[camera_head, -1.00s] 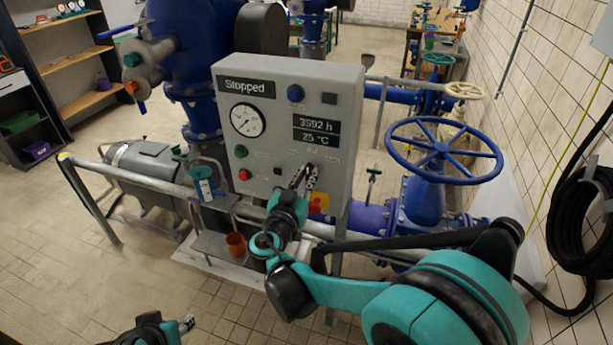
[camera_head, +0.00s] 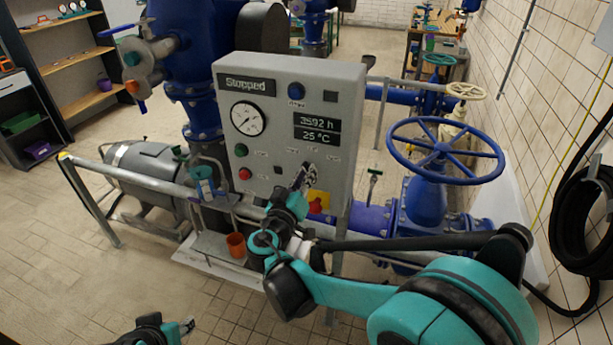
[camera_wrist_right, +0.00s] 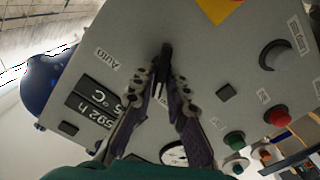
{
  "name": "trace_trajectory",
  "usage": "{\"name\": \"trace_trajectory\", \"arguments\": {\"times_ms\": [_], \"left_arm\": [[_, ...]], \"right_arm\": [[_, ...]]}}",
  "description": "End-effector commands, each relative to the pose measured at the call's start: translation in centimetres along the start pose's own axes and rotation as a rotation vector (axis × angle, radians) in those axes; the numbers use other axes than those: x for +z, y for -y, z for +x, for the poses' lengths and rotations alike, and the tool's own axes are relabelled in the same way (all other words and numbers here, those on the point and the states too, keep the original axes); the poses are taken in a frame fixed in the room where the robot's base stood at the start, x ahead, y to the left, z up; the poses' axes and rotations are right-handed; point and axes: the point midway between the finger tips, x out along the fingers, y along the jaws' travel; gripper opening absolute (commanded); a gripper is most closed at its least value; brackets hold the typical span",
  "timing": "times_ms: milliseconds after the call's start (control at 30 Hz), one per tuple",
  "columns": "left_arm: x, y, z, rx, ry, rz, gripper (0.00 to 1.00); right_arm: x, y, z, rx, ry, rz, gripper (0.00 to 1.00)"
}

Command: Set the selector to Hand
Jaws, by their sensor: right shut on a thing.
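The grey control panel (camera_head: 270,160) stands in the middle of the head view, its display reading "Stopped". My right gripper (camera_head: 309,168) is at the lower right of its face, with its fingers closed together. In the right wrist view, the fingertips (camera_wrist_right: 168,82) meet on the slim dark selector handle (camera_wrist_right: 166,52). The AUTO label (camera_wrist_right: 107,60) is left of it in that view. I cannot see a Hand label. The fingers hide part of the selector. My left gripper (camera_head: 187,327) is low at the bottom of the head view, away from the panel; its opening is unclear.
A yellow plate with a red button (camera_head: 317,204) is just below my right gripper. The panel also carries a gauge (camera_head: 248,119), green and red buttons, and a dark knob (camera_wrist_right: 275,55) in the wrist view. Blue pipework with a handwheel (camera_head: 444,151) stands right. A railing (camera_head: 150,184) crosses left.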

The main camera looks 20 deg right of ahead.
Motion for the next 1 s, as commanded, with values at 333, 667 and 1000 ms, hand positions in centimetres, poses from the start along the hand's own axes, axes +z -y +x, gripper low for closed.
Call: {"name": "trace_trajectory", "arguments": {"times_ms": [333,667,1000], "left_arm": [[0.16,0.00,0.23,0.000,0.000,0.000,0.40],[0.18,0.00,0.26,0.000,0.000,0.000,0.40],[0.18,0.00,0.25,0.000,0.000,0.000,0.40]], "right_arm": [[-0.01,0.13,0.01,0.000,0.000,-0.169,0.00],[-0.02,0.15,0.01,0.000,0.000,-0.209,0.00],[-0.02,0.14,0.01,0.000,0.000,-0.208,0.31]]}}
